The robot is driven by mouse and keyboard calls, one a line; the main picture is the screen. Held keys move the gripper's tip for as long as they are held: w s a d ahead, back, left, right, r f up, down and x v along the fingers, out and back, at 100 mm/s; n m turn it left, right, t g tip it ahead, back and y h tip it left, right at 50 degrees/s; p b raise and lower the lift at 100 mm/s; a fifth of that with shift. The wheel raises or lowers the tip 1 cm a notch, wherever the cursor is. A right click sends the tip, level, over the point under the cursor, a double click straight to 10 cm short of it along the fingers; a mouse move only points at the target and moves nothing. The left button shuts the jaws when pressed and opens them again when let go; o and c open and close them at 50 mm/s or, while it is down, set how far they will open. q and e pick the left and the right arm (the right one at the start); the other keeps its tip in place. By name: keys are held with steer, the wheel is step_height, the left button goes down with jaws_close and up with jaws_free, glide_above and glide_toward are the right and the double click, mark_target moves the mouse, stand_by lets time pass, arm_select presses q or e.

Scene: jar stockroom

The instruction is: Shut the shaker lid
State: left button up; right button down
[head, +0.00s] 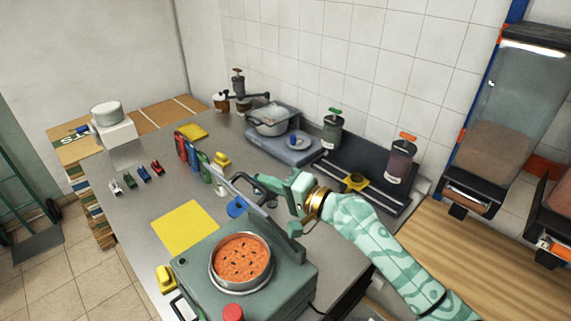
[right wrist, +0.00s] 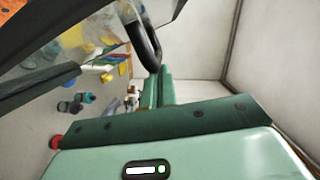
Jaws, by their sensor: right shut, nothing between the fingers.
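The shaker (head: 200,262) is a grey-green box at the front of the counter, with a round metal pan of orange food (head: 241,260) on top. Its lid (head: 262,216) stands raised, seen nearly edge-on in the head view. In the right wrist view the lid (right wrist: 85,50) is a clear pane with a dark frame at upper left. A black handle (right wrist: 146,42) curves out from it. My right gripper (head: 268,187) is shut and empty, behind the raised lid and close to the handle. Its closed fingers (right wrist: 158,85) appear just below the handle; I cannot tell if they touch. My left gripper is out of view.
A yellow mat (head: 185,228) lies left of the shaker. A red knob (head: 233,313) is at the front. Bottles (head: 188,150) and small coloured clips (head: 144,174) stand farther left. A scale with a pot (head: 271,122) and jars (head: 400,160) stand along the wall.

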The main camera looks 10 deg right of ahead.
mark_target(253, 209)
steer(key=s+a+n+p, duration=0.1)
steer(key=a, duration=0.1)
steer(key=s+a+f+n+p, duration=0.1)
steer(key=a+p, duration=0.1)
steer(key=s+a+n+h+p, duration=0.1)
steer(key=s+a+n+p, duration=0.1)
steer(key=shift+f, duration=0.25)
steer(key=s+a+f+n+h+p, duration=0.1)
steer(key=s+a+f+n+p, duration=0.1)
steer(key=a+f, duration=0.3)
steer(key=shift+s+a+f+n, duration=0.35)
steer(key=shift+s+f+n, duration=0.5)
steer(key=shift+s+n, duration=0.05)
